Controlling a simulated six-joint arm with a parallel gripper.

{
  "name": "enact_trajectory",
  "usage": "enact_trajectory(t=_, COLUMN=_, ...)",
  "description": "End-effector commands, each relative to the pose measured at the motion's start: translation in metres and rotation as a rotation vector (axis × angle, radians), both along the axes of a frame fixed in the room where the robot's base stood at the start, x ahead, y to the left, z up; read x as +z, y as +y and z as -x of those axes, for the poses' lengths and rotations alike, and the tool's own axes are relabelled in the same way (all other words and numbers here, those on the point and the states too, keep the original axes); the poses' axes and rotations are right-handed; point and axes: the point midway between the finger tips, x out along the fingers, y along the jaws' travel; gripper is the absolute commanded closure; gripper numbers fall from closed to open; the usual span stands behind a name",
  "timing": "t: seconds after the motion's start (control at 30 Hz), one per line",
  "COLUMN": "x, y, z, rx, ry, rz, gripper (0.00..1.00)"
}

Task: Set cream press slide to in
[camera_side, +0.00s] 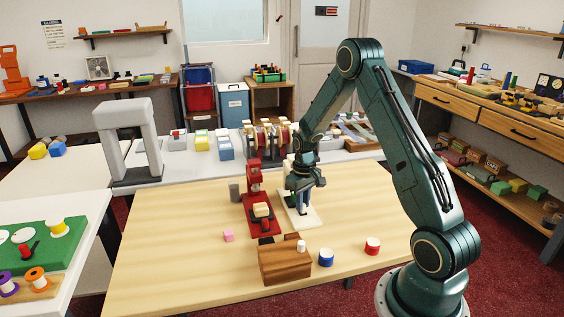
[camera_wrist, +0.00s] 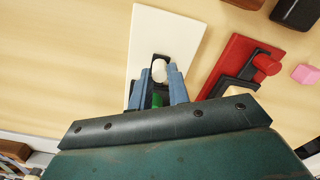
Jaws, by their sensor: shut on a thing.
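The cream press (camera_side: 302,216) stands on the wooden table, right of a red press. Its flat cream base (camera_wrist: 168,35) fills the upper middle of the wrist view. My gripper (camera_side: 303,189) is down at the cream press, pointing at its front part. In the wrist view the two blue-grey fingers of my gripper (camera_wrist: 160,80) are on either side of the pale rounded knob of the slide (camera_wrist: 159,70), shut on it. A bit of green shows between the fingers below the knob. The rest of the slide and the press body are hidden by my gripper.
The red press (camera_side: 260,222) stands close on the left, with its red knob (camera_wrist: 266,64) beside my gripper in the wrist view.

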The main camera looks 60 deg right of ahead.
Motion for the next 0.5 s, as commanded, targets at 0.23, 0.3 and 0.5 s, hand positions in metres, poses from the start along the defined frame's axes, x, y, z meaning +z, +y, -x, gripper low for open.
enact_trajectory(t=0.23, x=0.0001, y=0.0004, z=-0.0005, rx=0.002, ry=-0.002, rz=0.000, gripper=0.67)
enact_trajectory(t=0.3, x=0.0001, y=0.0004, z=-0.0003, rx=0.002, ry=-0.002, rz=0.000, gripper=0.60)
enact_trajectory(t=0.5, x=0.0000, y=0.0003, z=-0.0001, rx=0.001, ry=-0.001, rz=0.000, gripper=0.60)
